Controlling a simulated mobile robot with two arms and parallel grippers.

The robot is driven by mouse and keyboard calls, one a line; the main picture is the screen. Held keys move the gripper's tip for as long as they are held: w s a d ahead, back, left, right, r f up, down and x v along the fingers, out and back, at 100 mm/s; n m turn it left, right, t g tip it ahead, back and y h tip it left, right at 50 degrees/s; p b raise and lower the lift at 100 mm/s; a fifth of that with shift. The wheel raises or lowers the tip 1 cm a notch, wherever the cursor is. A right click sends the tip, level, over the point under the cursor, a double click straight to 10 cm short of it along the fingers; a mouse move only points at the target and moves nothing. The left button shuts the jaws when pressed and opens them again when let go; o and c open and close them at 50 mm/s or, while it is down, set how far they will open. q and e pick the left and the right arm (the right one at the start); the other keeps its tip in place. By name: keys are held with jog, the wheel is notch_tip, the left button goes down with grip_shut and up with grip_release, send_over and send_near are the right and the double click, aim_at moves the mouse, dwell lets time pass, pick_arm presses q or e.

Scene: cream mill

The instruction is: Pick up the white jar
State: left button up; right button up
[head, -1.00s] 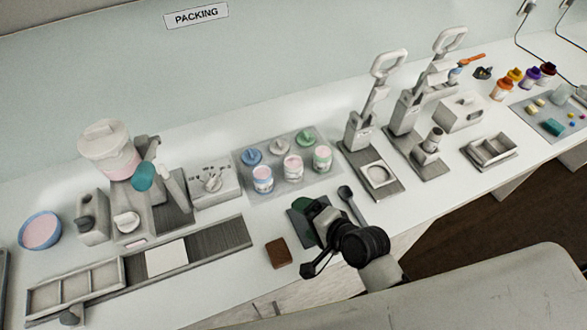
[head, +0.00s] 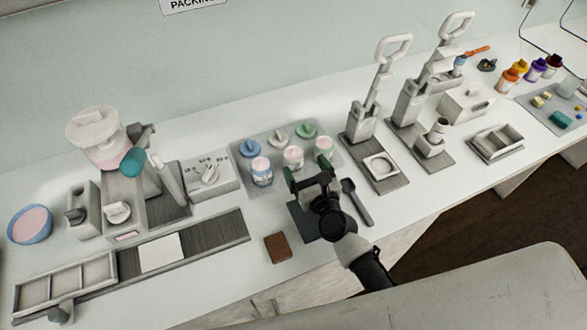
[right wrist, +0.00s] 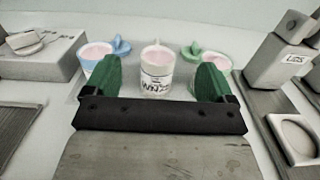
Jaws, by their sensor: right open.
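The white jar (head: 293,158), open and filled with pale pink cream, stands upright in the middle of the front row on a grey tray (head: 240,153). In the right wrist view the white jar (right wrist: 157,75) has dark lettering and appears centred between the green fingers. My right gripper (head: 306,171) is open and empty, just in front of the jar; I see no contact. The white lid (head: 279,142) lies behind the jar. My left gripper is not in view.
A blue jar (head: 261,175) stands left of the white jar and a green jar (head: 324,146) right of it, both close. A press (head: 360,125) stands to the right. A dark spoon (head: 357,203) and a brown block (head: 278,248) lie at the front.

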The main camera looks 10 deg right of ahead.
aim_at(298, 162)
notch_tip(298, 162, down, 4)
jog(key=shift+r+b, duration=0.1)
jog(key=shift+b, duration=1)
jog(key=shift+w+a+r+p, duration=0.15)
jog(key=shift+w+r+p, duration=0.25)
jog(key=shift+w+r, duration=0.15)
jog(key=w, duration=0.3)
jog(key=w+a, duration=0.1)
jog(key=w, duration=0.2)
jog(key=shift+w+a+f+b, duration=0.1)
jog(key=shift+w+b, duration=0.1)
jog(key=shift+b, duration=0.2)
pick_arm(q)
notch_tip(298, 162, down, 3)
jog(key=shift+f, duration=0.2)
pick_arm(e)
jog(key=c, duration=1.1)
jog(key=shift+o, duration=0.2)
